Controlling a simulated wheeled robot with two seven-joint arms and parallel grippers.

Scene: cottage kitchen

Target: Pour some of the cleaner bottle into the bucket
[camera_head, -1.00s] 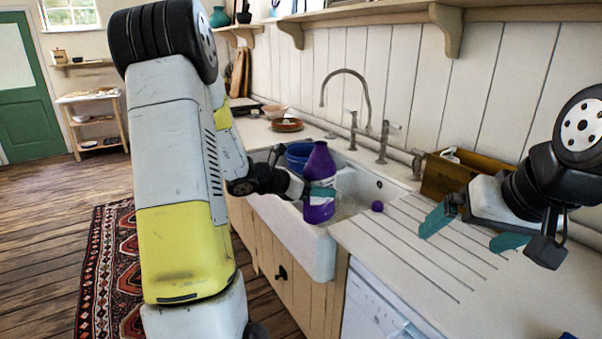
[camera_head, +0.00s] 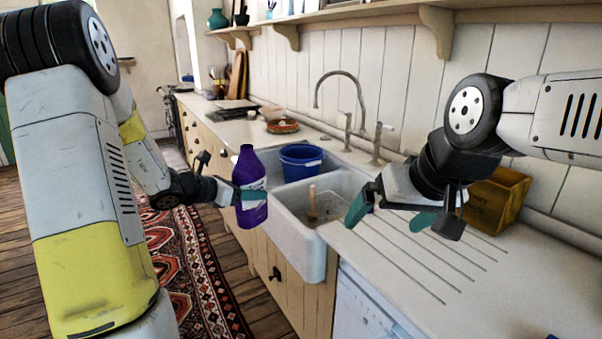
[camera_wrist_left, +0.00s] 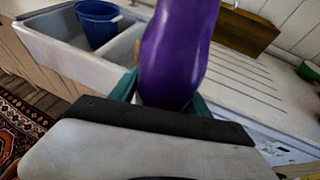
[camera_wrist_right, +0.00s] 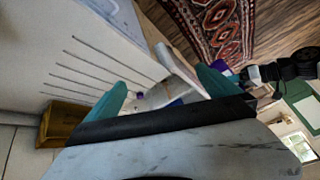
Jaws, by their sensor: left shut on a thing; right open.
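The purple cleaner bottle (camera_head: 249,172) is upright in my left gripper (camera_head: 252,195), which is shut on it in front of the sink's near side. The bottle also fills the upper middle of the left wrist view (camera_wrist_left: 175,50). The blue bucket (camera_head: 300,163) stands in the sink's far basin, behind and right of the bottle and apart from it. It also shows in the left wrist view (camera_wrist_left: 98,28). My right gripper (camera_head: 390,216) is open and empty above the drainboard. A small purple cap-like piece (camera_wrist_right: 140,95) shows between its fingers in the right wrist view.
The white sink (camera_head: 300,238) has a near basin holding a wooden-handled brush (camera_head: 312,203). A tall faucet (camera_head: 343,75) rises behind it. A brown wooden box (camera_head: 497,198) stands behind my right gripper. The grooved drainboard (camera_head: 420,268) is mostly clear.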

